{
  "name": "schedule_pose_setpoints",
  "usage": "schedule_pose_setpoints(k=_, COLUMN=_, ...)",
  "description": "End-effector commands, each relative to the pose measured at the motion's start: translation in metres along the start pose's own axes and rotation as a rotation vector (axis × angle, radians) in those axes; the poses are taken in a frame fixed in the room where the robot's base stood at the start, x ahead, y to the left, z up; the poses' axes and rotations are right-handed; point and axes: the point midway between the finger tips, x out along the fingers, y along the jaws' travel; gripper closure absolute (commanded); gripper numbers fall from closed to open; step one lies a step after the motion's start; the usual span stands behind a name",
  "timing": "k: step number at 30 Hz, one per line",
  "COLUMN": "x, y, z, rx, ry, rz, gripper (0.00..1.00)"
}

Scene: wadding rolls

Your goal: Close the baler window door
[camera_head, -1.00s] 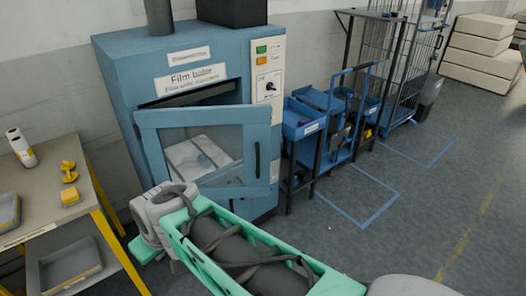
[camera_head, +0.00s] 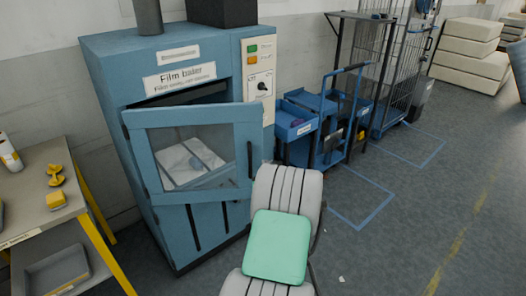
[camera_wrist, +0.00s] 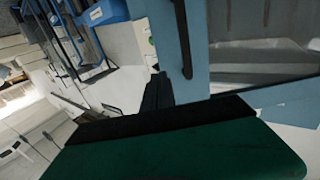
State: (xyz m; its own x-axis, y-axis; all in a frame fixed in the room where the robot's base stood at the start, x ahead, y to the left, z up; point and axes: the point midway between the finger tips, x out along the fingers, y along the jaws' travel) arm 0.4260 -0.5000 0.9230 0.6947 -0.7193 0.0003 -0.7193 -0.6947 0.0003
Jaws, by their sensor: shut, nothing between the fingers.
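The baler window door (camera_head: 205,195) has a blue frame, a clear pane and a dark upright handle (camera_head: 250,160) near its right edge. It stands ajar, swung outward from the front of the blue film baler (camera_head: 110,110). In the wrist view the door's blue frame (camera_wrist: 220,15) and its black handle (camera_wrist: 184,45) are close up. My gripper (camera_wrist: 158,92) is shut and empty, with its dark fingers right by the frame's edge; I cannot tell if they touch it. In the head view my grey and green arm hides the gripper and the door's lower right corner.
A white bundle (camera_head: 188,160) shows behind the pane. A workbench (camera_head: 30,205) with yellow legs stands at left. Blue carts (camera_head: 300,125) and a wire cage (camera_head: 405,60) stand right of the baler.

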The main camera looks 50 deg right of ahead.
Motion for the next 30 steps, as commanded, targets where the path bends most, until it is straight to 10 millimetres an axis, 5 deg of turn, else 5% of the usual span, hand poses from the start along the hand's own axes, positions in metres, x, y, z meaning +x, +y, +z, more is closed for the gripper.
schedule_pose_setpoints(k=6, x=0.048, y=-0.001, z=-0.002, rx=0.0, ry=-0.001, rz=-0.002, gripper=1.0)
schedule_pose_setpoints(k=12, x=0.076, y=-0.001, z=-0.001, rx=0.0, ry=0.0, rz=-0.002, gripper=1.0)
schedule_pose_setpoints(k=30, x=0.089, y=-0.007, z=0.003, rx=0.0, ry=0.002, rz=-0.023, gripper=1.0)
